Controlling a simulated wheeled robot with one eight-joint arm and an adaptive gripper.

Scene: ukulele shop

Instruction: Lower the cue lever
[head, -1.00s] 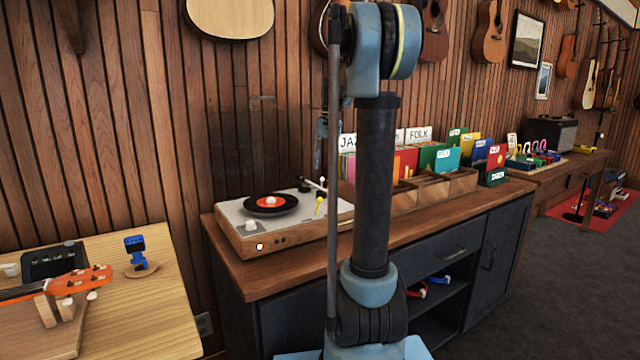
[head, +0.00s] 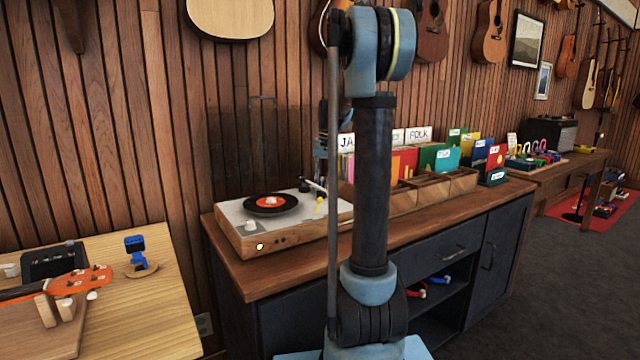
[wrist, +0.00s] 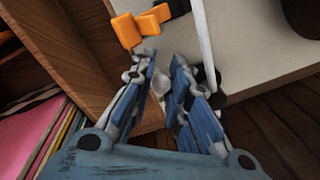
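The turntable (head: 285,236), with a black record (head: 270,204) and red label, stands at the left end of the dark cabinet. A thin white tonearm (head: 314,185) and a small yellow part (head: 320,206) show at its right. In the wrist view, the pale deck (wrist: 262,55), the white tonearm (wrist: 203,40) and orange-yellow blocks (wrist: 140,24) lie beyond my gripper (wrist: 166,62). Its blue fingers are apart, with a small pale rounded piece between or beyond them; I cannot tell whether it is the cue lever. My gripper (head: 320,150) is partly hidden by my arm in the head view.
Record sleeves in wooden bins (head: 430,188) stand right of the turntable, close to my gripper. The wood-slat wall (head: 240,130) is behind. A light wooden table (head: 150,305) with a ukulele headstock (head: 80,281) is at the left.

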